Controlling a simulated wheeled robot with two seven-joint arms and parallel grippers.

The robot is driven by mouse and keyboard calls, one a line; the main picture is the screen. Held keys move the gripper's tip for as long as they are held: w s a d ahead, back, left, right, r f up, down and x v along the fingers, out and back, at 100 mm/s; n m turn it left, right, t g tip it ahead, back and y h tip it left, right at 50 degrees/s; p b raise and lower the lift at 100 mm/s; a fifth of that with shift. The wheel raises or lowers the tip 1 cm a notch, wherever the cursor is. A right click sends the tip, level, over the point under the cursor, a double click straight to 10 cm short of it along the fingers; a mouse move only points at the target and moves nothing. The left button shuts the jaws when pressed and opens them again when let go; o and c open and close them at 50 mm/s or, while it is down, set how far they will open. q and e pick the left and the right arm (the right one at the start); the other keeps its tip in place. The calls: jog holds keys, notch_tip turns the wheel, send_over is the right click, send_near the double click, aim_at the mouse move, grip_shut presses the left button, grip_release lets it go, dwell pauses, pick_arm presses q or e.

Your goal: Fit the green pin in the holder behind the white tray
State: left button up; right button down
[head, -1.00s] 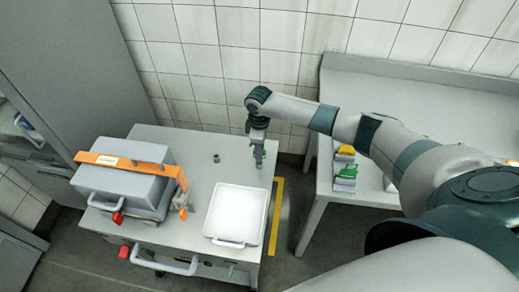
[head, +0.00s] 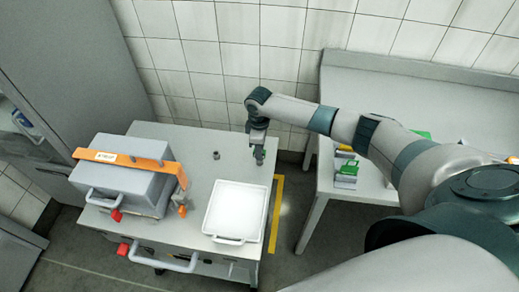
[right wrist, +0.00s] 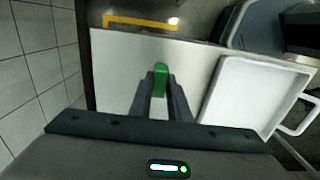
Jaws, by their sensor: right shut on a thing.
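The green pin (right wrist: 160,78) is between the fingers of my right gripper (right wrist: 160,92), which is shut on it. In the head view my right gripper (head: 259,155) is over the back right part of the cart top, behind the white tray (head: 207,212). The pin is hardly visible there. The holder looks like a small dark round socket (head: 216,155) behind the tray, to the left of the gripper and apart from it. The tray also shows at the right of the right wrist view (right wrist: 213,108). The holder is not visible there. My left gripper is not in view.
A grey box with an orange bar (head: 125,159) stands on the left of the cart top (head: 185,140). A side table (head: 325,185) with green and yellow items is at the right, under my right arm. A tiled wall is behind. The surface around the holder is clear.

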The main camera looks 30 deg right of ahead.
jog(key=shift+f, duration=0.4)
jog(key=c, duration=1.6)
grip_release()
jog(key=shift+r, duration=0.2)
jog(key=shift+r+b, duration=2.7)
jog(key=shift+r, duration=5.9)
